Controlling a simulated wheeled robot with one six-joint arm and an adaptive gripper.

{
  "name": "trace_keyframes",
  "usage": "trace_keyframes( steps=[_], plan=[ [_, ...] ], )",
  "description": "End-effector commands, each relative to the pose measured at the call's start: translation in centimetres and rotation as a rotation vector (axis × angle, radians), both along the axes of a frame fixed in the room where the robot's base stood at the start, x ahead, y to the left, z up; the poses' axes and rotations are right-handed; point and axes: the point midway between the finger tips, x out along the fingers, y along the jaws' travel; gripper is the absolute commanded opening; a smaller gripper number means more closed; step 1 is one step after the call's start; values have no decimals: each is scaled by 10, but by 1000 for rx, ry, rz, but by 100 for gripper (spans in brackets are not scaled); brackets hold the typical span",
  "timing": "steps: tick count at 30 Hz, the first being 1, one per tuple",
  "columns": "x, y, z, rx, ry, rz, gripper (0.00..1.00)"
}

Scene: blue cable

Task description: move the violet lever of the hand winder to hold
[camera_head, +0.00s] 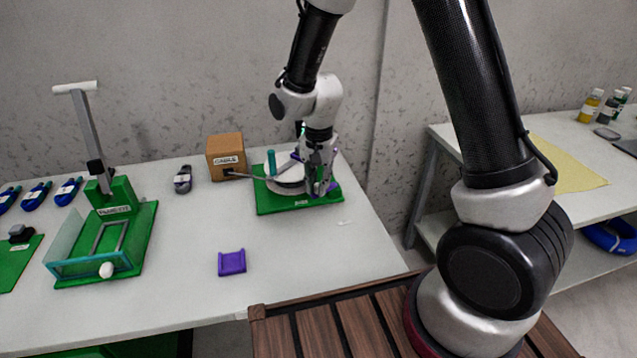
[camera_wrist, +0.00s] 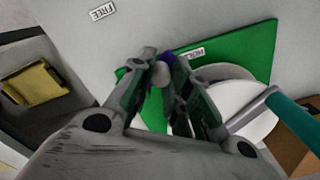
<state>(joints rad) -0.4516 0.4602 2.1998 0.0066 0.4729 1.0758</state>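The hand winder's green base (camera_head: 270,205) sits on the white table, with a pale reel and a teal handle (camera_head: 271,163). My gripper (camera_head: 320,186) is over the base's right front part. In the wrist view my gripper (camera_wrist: 160,62) has its fingertips close together, with bits of the violet lever (camera_wrist: 151,62) and a pale round knob (camera_wrist: 160,73) between them. The fingers hide most of the lever. The HOLD label (camera_wrist: 191,53) is on the green base beside the fingertips. The FREE label (camera_wrist: 103,11) lies on the table off the base.
A brown cable box (camera_head: 226,152) stands left of the winder, with a cable running to the reel. A violet bracket (camera_head: 232,263) lies in front. A green stand with a lever (camera_head: 115,210) is at the left. The table between is mostly clear.

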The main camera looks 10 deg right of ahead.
Motion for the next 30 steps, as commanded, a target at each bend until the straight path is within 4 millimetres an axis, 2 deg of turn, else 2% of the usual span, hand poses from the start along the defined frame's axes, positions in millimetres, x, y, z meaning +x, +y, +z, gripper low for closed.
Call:
trace_keyframes(
  steps=[1,3,14,17,24,30],
  plan=[
    [1,0,1,1,-2,0,29],
    [0,0,0,1,-1,0,41],
    [1,1,5,2,-3,0,41],
    [1,1,16,2,-4,0,41],
    [0,-1,55,2,-3,-1,41],
    [-1,-1,76,0,1,-1,41]
  ],
)
